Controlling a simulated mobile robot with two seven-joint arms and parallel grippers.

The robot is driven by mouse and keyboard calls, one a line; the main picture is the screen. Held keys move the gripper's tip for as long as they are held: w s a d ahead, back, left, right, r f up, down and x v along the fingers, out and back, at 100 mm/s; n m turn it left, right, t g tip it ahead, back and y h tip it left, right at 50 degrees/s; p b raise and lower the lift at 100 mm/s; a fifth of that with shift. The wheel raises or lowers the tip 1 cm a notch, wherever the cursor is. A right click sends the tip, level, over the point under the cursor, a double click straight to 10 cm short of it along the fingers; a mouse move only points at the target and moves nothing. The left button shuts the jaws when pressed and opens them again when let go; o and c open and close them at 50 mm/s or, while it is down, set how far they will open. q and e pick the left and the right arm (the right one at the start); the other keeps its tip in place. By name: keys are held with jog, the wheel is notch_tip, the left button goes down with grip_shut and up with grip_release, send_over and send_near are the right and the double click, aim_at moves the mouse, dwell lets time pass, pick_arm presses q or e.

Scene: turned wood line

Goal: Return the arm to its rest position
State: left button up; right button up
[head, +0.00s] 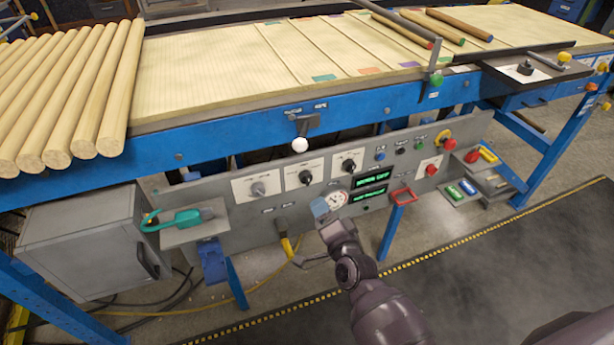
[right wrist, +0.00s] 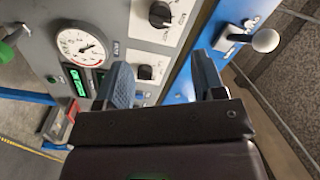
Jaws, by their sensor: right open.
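My right arm reaches up from the lower right of the head view. Its gripper (head: 320,208) is in front of the grey control panel (head: 235,228), beside the round dial gauge (head: 336,200). In the right wrist view the two blue-grey fingers (right wrist: 165,82) are spread apart with nothing between them. Behind them are the panel, a black knob (right wrist: 146,72) and the blue table rail (right wrist: 190,85). My left gripper is in neither view.
Wooden rods (head: 75,95) lie on the table at left. A white-knobbed lever (head: 299,144) sticks out from the rail. The dark floor mat (head: 470,270) is clear at right.

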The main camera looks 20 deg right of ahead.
jog(key=s+d+f+n+g, duration=0.1)
jog(key=s+n, duration=0.3)
jog(key=s, duration=0.5)
jog(key=s+d+f+n+g+p, duration=0.1)
jog(key=s+d+f+n+g, duration=0.1)
jog(key=s+n, duration=0.3)
jog(key=s+d+f+n+g+p, duration=0.1)
jog(key=s+d+f+n+g, duration=0.1)
jog(key=s, duration=1)
jog(key=d+n+g, duration=0.1)
jog(key=n+g, duration=0.1)
jog(key=shift+s+d+n+h, duration=0.3)
jog(key=shift+s+d, duration=0.1)
jog(key=shift+f, duration=0.15)
